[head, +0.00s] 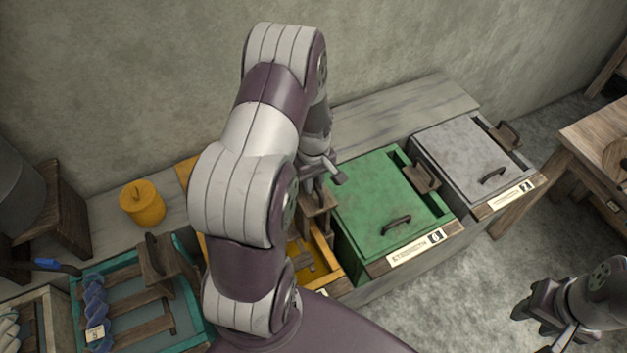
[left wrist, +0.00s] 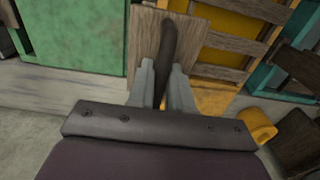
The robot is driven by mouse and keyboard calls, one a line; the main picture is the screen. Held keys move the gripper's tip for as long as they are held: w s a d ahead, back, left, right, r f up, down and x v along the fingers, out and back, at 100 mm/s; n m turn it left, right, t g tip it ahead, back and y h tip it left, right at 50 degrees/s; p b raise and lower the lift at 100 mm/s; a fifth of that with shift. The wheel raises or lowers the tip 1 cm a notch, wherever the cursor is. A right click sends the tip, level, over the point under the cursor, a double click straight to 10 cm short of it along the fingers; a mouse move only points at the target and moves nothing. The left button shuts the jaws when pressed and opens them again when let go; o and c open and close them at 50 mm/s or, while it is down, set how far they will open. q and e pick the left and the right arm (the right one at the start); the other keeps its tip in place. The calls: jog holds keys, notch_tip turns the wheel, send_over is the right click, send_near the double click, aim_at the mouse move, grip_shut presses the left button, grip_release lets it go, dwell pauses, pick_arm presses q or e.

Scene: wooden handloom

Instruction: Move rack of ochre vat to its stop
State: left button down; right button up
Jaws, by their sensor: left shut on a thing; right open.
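The ochre vat (head: 331,268) is in the lower middle of the head view, largely hidden behind my left arm. Its wooden rack (head: 320,203) shows as an upright end board beside the green vat, with slats inside. In the left wrist view the rack's board (left wrist: 143,35) carries a dark curved handle (left wrist: 169,50), and the ochre interior (left wrist: 226,60) shows behind slats. My left gripper (left wrist: 160,88) is shut on this handle; it also shows in the head view (head: 318,180). My right gripper (head: 540,312) is open and empty at the lower right, away from the vats.
A green lidded vat (head: 382,205) and a grey lidded vat (head: 470,155) stand to the right. A teal vat (head: 192,305) with a rack and blue yarn (head: 95,305) is on the left. A yellow pot (head: 142,205) stands on the shelf behind. The wall is close behind.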

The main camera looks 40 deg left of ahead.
pick_arm(q)
jog(key=c, duration=0.8)
grip_release()
jog(key=shift+r, duration=0.1)
jog(key=shift+c, duration=0.2)
jog(key=o, duration=0.8)
jog(key=shift+o, duration=0.2)
notch_tip(320, 180, up, 7)
jog(key=p, duration=0.6)
jog(key=shift+r, duration=0.1)
